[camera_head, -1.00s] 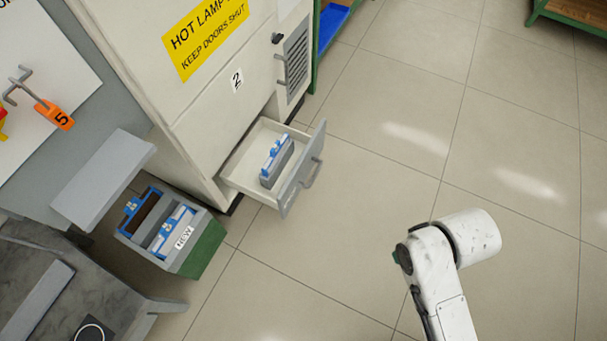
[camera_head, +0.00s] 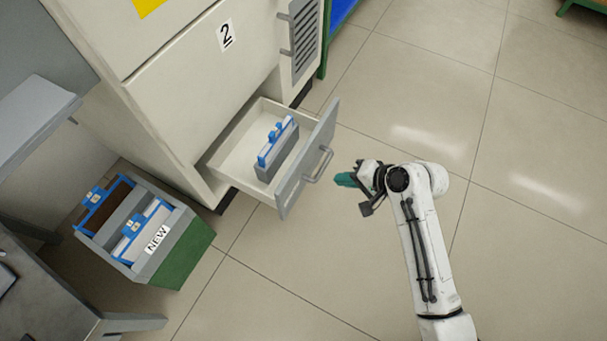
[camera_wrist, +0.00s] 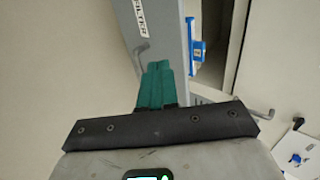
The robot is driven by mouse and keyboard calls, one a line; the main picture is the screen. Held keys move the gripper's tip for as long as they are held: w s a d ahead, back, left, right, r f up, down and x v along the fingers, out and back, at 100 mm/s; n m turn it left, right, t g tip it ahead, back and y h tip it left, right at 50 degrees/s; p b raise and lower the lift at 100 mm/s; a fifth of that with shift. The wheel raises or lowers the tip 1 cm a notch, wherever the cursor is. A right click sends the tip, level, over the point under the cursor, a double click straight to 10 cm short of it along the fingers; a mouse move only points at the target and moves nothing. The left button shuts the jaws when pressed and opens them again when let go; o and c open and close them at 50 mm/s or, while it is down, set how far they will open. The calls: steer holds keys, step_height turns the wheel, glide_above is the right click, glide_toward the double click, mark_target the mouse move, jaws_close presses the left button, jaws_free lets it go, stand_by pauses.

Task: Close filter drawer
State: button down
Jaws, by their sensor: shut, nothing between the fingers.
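The filter drawer (camera_head: 307,164) is pulled out from the base of the white cabinet, with a grey front and a bar handle (camera_head: 319,164). A grey filter with a blue frame (camera_head: 280,150) stands inside it. My gripper (camera_head: 340,180) is shut and empty, its teal fingers just right of the handle, apart from it in the head view. In the wrist view the shut fingers (camera_wrist: 155,75) point at the grey drawer front (camera_wrist: 160,30), which bears a label reading FILTER. The handle (camera_wrist: 142,50) shows left of the fingertips, and the blue-framed filter (camera_wrist: 196,50) lies beyond the front.
The white cabinet (camera_head: 190,90) marked 2 stands behind the drawer. A grey-green bin (camera_head: 185,250) with a NEW label and blue-framed filters stands to the left. A grey table (camera_head: 50,300) is at lower left.

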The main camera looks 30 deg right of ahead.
mark_target(295, 171)
steer(key=b+x, duration=0.1)
steer(key=x, duration=0.3)
steer(key=r+b+x, duration=0.1)
steer(key=b+x, duration=0.1)
steer(key=x, duration=0.2)
steer(key=w+b+x, duration=0.1)
steer(key=b+x, duration=0.1)
steer(key=x, duration=0.2)
steer(key=shift+w+a+r, duration=0.1)
steer(key=shift+w+a, duration=0.05)
steer(key=shift+a, duration=0.2)
steer(key=shift+w+a+r, duration=0.1)
steer(key=shift+w+a, duration=0.25)
steer(key=shift+w, duration=0.1)
steer(key=shift+w+a, duration=0.4)
steer(key=shift+w, duration=0.1)
steer(key=w+a+b, duration=0.3)
steer(key=w+a, duration=0.3)
steer(key=w, duration=0.3)
steer(key=w+a+b, duration=0.3)
steer(key=w+a, duration=0.4)
steer(key=w, duration=0.2)
steer(key=shift+w+a, duration=0.3)
steer(key=shift+w, duration=0.05)
steer(key=shift+r, duration=0.2)
